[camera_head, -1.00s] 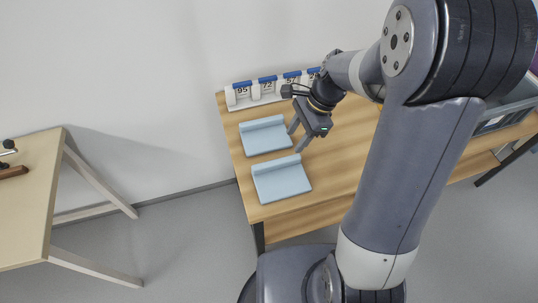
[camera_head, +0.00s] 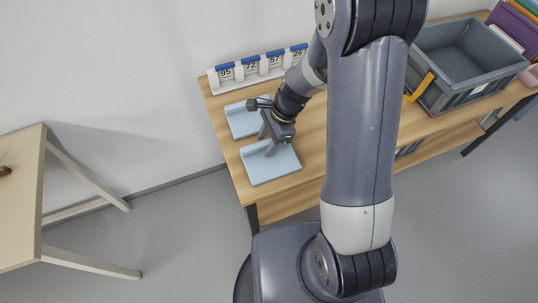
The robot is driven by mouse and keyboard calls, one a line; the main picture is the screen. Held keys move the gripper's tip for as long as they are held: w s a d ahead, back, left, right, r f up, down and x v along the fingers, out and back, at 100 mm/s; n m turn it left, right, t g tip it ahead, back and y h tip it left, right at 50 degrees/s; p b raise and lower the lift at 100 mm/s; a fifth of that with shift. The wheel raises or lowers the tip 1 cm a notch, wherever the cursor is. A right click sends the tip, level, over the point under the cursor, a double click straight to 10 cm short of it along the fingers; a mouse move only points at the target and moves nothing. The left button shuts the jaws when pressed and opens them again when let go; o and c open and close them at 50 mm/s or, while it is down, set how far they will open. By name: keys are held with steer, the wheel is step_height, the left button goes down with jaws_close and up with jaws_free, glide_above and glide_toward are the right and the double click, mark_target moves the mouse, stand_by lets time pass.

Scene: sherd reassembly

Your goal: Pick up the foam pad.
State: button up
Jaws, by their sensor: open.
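Two light blue pads, which look like foam, lie on the wooden table. The near one (camera_head: 270,170) has a raised strip along its back edge. The far one (camera_head: 241,121) lies behind it and is partly covered by my gripper and wrist. I cannot tell which one the task means. My gripper (camera_head: 265,144) is open, pointing down, with its fingers around or just above the raised strip of the near pad. Whether the fingers touch the pad is too small to tell. Nothing shows between them.
A white rack with blue-topped number cards (camera_head: 250,69) stands along the table's back edge. A grey crate (camera_head: 462,62) with a yellow-orange piece (camera_head: 420,88) at its corner stands to the right. A separate light wooden table (camera_head: 22,200) is at far left.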

jaws_close()
stand_by(0.4)
steer(key=shift+r, duration=0.1)
